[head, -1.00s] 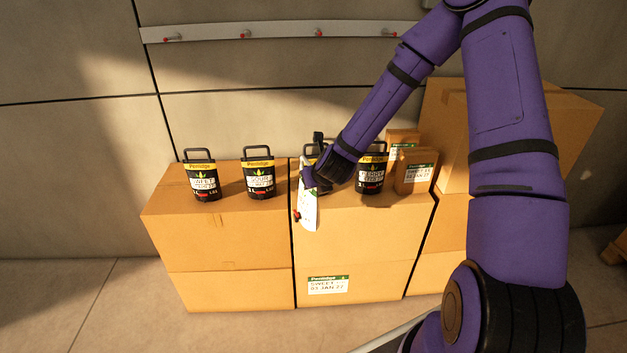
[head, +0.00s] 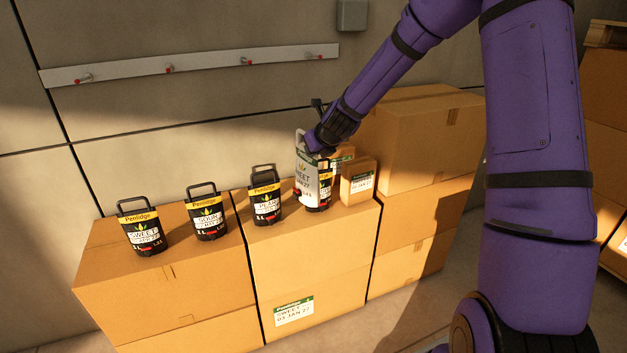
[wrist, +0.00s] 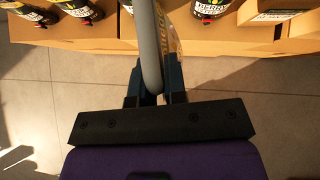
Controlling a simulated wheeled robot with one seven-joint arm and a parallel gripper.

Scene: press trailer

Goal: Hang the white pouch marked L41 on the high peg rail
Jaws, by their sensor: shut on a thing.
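My gripper (head: 318,146) is shut on the white pouch (head: 306,172) and holds it upright in front of the right end of the row of black pouches. In the wrist view the grey handle of the pouch (wrist: 148,50) runs between the fingers of my gripper (wrist: 150,92). The high peg rail (head: 205,64) is a pale bar on the back wall with several red-tipped pegs, all bare.
Black pouches stand on the cartons: SWEET (head: 143,232), SOUR (head: 207,218) and another (head: 265,202). One more is partly hidden behind the white pouch. A small brown box (head: 357,183) and a large carton (head: 425,140) stand at the right. A grey wall box (head: 352,14) is right of the rail.

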